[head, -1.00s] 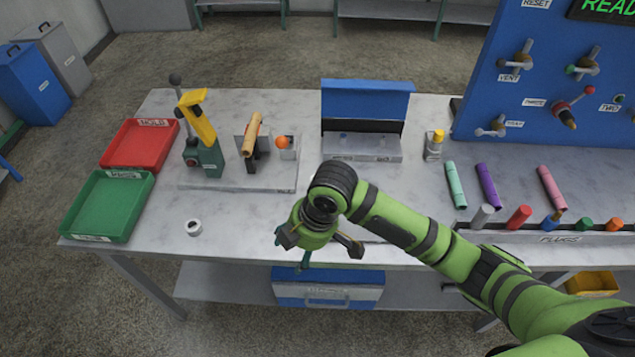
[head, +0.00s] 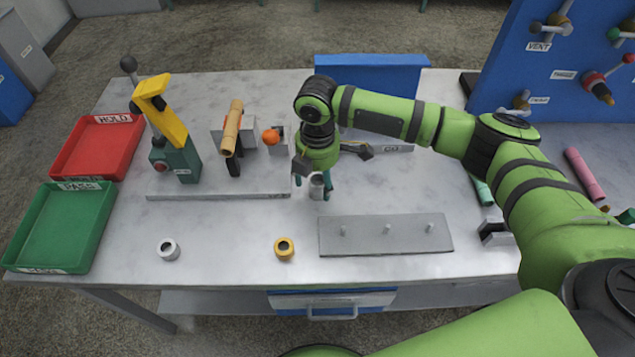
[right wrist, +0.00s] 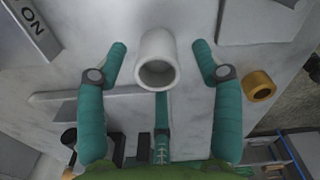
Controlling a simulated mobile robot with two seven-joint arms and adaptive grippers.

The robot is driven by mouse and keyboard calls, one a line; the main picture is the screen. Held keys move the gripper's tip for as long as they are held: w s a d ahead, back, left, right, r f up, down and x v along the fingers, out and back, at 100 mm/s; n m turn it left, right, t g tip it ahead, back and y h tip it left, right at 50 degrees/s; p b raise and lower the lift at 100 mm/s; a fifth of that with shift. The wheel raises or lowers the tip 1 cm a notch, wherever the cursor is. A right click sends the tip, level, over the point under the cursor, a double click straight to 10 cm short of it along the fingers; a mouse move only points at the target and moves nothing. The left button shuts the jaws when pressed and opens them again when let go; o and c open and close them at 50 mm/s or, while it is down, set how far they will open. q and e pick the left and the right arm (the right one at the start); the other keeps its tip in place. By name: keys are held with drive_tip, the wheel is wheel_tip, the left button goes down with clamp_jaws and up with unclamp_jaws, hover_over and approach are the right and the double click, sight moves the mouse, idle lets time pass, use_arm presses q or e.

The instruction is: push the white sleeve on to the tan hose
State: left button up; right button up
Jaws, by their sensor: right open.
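The tan hose (head: 232,130) is held in a grey clamp stand on the fixture at the left back of the table. A white sleeve (head: 317,187) stands between the fingers of my right gripper (head: 316,190). In the right wrist view, the sleeve (right wrist: 156,62) shows its round opening between the two teal fingers, with a gap on each side. The right gripper (right wrist: 158,62) is open and pointing down. Another whitish ring (head: 169,249) lies at the front left of the table. My left gripper is not in view.
A yellow ring (head: 284,248) lies near the front edge. A grey plate with pegs (head: 385,248) is right of it. A yellow-handled clamp (head: 165,112), a red tray (head: 96,146) and a green tray (head: 60,226) stand left. The front left tabletop is mostly clear.

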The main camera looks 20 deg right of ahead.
wheel_tip(320, 180, down, 3)
drive_tip(key=shift+a+r, duration=0.1)
drive_tip(key=shift+r, duration=0.1)
drive_tip(key=shift+f, duration=0.3)
drive_tip(key=c, duration=0.9)
drive_tip(key=shift+c, duration=1.2)
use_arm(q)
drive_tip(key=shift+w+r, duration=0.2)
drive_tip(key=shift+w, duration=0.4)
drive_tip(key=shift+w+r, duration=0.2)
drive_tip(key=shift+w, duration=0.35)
use_arm(e)
drive_tip(key=shift+w+r, duration=0.1)
drive_tip(key=shift+r, duration=0.05)
